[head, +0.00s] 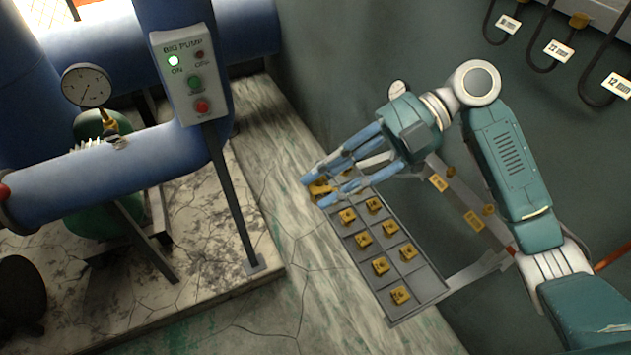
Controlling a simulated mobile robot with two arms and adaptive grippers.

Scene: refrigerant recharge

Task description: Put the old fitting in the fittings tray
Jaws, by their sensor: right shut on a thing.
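The fittings tray (437,294) is a grey rack divided into compartments, fixed beside the dark green wall. Several brass fittings (380,265) sit in its compartments. My right gripper (316,190) is at the far left end of the tray, with its blue fingers shut on a brass fitting (319,188). That fitting is partly hidden by the fingers, and I cannot tell whether it touches the tray. My left gripper is not in the head view.
A pump control box (188,80) on a post shows a green light. Blue pipes (110,170) and a pressure gauge (86,86) stand at left on a concrete plinth (190,240). Labelled hoses (558,48) hang at upper right. The floor between plinth and tray is clear.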

